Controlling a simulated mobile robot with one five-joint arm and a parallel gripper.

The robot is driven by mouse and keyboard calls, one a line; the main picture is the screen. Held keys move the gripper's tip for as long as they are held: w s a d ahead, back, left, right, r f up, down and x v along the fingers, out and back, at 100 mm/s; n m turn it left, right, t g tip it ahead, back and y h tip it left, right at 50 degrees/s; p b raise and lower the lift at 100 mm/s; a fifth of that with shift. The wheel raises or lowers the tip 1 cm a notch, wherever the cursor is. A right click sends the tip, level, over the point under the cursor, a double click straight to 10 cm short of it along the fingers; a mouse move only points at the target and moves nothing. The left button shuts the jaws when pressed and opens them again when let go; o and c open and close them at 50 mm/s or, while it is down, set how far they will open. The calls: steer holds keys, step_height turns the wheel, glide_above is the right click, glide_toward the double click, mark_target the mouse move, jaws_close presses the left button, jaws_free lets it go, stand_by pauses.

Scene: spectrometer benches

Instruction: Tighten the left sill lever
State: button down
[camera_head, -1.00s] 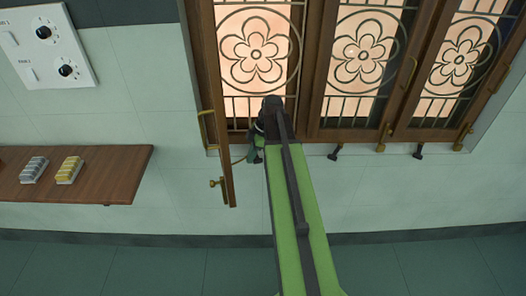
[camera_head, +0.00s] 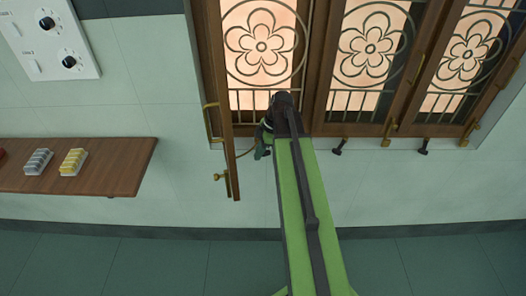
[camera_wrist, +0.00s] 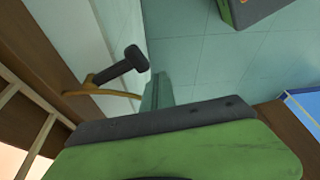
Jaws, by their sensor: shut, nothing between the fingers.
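In the wrist view a lever with a black handle (camera_wrist: 122,67) and a brass stem (camera_wrist: 100,94) stands out beside the wooden window frame. It appears to be the left sill lever, which my arm hides in the head view. My gripper (camera_wrist: 157,92) is shut and empty, just right of and below the black handle in the wrist view, with a small apparent gap. In the head view my gripper (camera_head: 262,147) is at the sill below the left window panel. I cannot tell whether it touches the lever.
An open wooden casement (camera_head: 226,120) with brass fittings stands just left of my gripper. Two more black-handled levers (camera_head: 338,148) (camera_head: 423,148) are along the sill to the right. A wooden shelf (camera_head: 115,165) and a white knob panel (camera_head: 45,40) are on the left wall.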

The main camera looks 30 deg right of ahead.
steer(key=w+p+v, duration=0.1)
steer(key=p+v, duration=0.8)
steer(key=v, duration=0.1)
steer(key=shift+s+d, duration=0.2)
